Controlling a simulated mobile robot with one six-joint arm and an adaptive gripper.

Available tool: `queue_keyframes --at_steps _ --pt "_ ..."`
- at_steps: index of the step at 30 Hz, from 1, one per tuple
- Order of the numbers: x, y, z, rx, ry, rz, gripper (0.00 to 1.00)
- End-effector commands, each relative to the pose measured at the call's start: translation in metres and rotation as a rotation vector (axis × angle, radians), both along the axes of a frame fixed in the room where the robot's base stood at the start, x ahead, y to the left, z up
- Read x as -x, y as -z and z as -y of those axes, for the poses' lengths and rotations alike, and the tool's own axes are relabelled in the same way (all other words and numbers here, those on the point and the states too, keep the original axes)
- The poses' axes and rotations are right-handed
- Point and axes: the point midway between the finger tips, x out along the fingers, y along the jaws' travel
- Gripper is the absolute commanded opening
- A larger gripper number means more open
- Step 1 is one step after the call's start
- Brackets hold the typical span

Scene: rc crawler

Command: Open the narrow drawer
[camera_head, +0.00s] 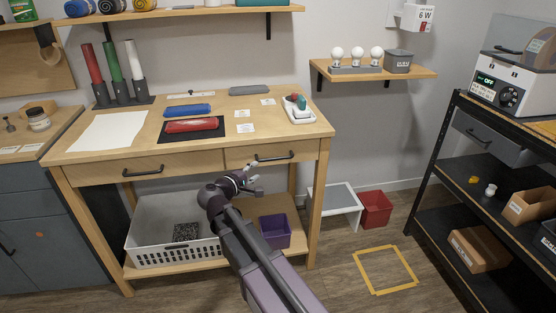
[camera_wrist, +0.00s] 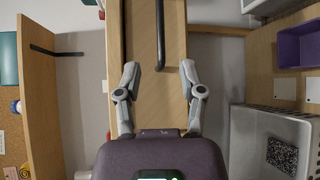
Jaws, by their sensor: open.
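The narrow drawer (camera_head: 308,149) is the right-hand one under the wooden workbench top; its front looks flush, so it appears closed. Its dark bar handle (camera_head: 274,157) runs along the front. My gripper (camera_head: 256,179) is in front of the drawer, near the left end of the handle and slightly below it. In the wrist view, my gripper (camera_wrist: 160,73) is open and empty, with its fingers on either side of the handle's line. The handle (camera_wrist: 160,34) there ends near fingertip level, over the wooden drawer front (camera_wrist: 138,45). The exact gap in depth cannot be told.
A wider drawer (camera_head: 100,175) with its own dark handle is to the left. Below are a white basket (camera_head: 160,254) and a purple bin (camera_head: 276,239) on the lower shelf. A white step stool (camera_head: 338,203) and red bin (camera_head: 376,209) stand right. Floor ahead is open.

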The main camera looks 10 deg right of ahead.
Motion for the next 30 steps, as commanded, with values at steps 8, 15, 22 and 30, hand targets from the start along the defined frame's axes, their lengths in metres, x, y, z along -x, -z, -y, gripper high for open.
queue_keyframes --at_steps 8,15,22,30 --pt "-0.026 0.006 0.026 -0.001 0.003 0.0 0.51" --pt "-0.052 0.012 0.052 0.0 0.004 -0.001 0.51" --pt "-0.073 0.016 0.074 0.0 0.003 -0.001 0.51" --pt "-0.084 0.018 0.087 -0.001 0.003 0.0 0.51"
